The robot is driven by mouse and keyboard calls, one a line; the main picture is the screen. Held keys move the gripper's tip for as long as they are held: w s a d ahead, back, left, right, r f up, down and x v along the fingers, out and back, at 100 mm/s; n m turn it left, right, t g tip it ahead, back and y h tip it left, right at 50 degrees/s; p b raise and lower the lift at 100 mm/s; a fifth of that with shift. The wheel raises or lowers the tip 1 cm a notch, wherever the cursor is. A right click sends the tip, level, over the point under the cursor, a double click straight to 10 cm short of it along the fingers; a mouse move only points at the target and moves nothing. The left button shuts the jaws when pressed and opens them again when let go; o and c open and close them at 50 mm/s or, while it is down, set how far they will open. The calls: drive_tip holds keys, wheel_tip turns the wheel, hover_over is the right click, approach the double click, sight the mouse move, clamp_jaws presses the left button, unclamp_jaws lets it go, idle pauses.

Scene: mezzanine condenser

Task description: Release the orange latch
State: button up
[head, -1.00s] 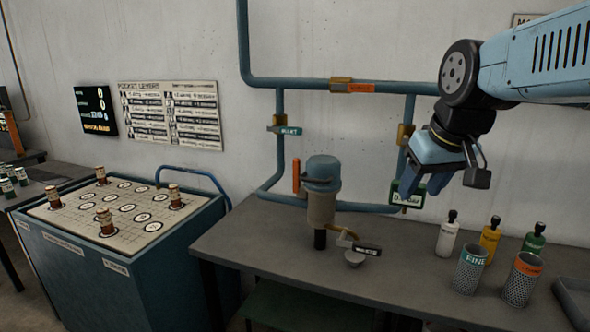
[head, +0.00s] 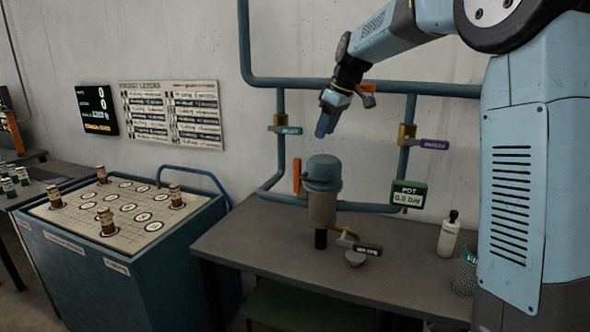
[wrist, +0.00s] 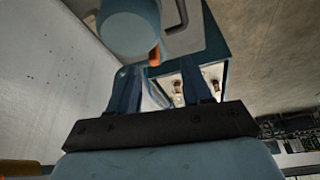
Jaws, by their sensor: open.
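The orange latch (head: 297,175) is a slim upright bar at the left side of the pot (head: 322,190), which has a blue domed cap and a tan body. My gripper (head: 324,130) is above the cap, pointing down and apart from it. In the wrist view, my two blue fingers (wrist: 160,72) are spread with nothing held between them. A small orange piece (wrist: 154,57), likely the latch, shows just beyond the fingertips.
Blue pipes with a teal-tagged valve (head: 287,130) and a purple-tagged valve (head: 432,144) run along the wall behind. A pot pressure display (head: 408,195) and a white bottle (head: 448,235) are to the right. A teal cabinet (head: 125,250) with pegs stands left.

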drive_tip(key=n, duration=0.2)
approach(294, 171)
drive_tip(key=shift+g+y, duration=0.3)
drive_tip(key=x, duration=0.3)
drive_tip(key=w+x, duration=0.1)
drive_tip(key=x, duration=0.5)
drive_tip(key=shift+w+d+f, duration=0.15)
drive_tip(key=shift+w+d, duration=0.1)
drive_tip(key=shift+w, duration=0.15)
clamp_jaws()
